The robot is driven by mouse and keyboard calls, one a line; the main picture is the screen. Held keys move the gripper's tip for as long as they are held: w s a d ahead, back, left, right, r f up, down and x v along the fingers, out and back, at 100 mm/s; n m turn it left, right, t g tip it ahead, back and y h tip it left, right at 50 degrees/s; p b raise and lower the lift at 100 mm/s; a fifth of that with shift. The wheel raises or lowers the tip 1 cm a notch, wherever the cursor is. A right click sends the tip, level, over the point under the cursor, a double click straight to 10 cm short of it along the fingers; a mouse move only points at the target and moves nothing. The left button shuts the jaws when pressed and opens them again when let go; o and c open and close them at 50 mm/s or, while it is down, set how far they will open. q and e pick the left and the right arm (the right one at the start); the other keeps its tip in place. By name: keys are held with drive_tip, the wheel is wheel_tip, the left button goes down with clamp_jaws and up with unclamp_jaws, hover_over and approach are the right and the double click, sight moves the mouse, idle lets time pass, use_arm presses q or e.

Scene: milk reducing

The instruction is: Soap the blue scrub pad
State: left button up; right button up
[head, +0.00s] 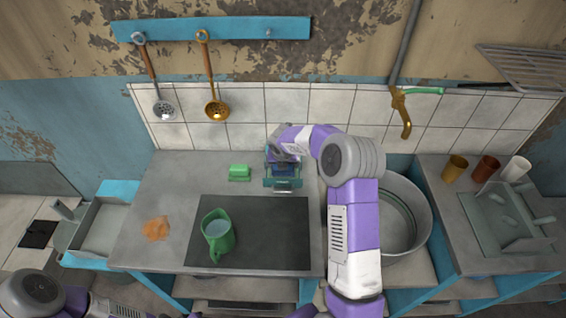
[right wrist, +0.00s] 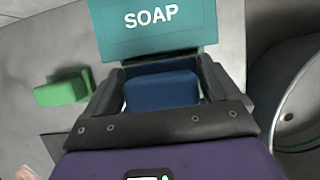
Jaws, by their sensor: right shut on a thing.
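In the right wrist view the blue scrub pad (right wrist: 162,92) sits between the two fingers of my right gripper (right wrist: 160,82), which is shut on it. The teal soap dispenser (right wrist: 150,32), marked SOAP, is right beyond the fingertips. In the head view the soap dispenser (head: 283,183) stands at the back right of the grey counter, with my right gripper (head: 283,163) over its rear part. Whether the pad touches the dispenser I cannot tell. My left arm shows at the bottom left of the head view; its gripper is out of view.
A green block (head: 239,172) lies left of the dispenser. A green jug (head: 217,236) holding pale liquid stands on the dark mat (head: 275,235). An orange patch (head: 157,229) lies on the counter's left. A round metal basin (head: 420,205) is right of my arm.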

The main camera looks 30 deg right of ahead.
drive_tip(key=shift+f, duration=0.5)
idle(0.7)
drive_tip(key=shift+f, duration=0.1)
idle(1.4)
wheel_tip(320, 180, up, 7)
drive_tip(key=p, duration=0.7)
idle(0.4)
idle(0.4)
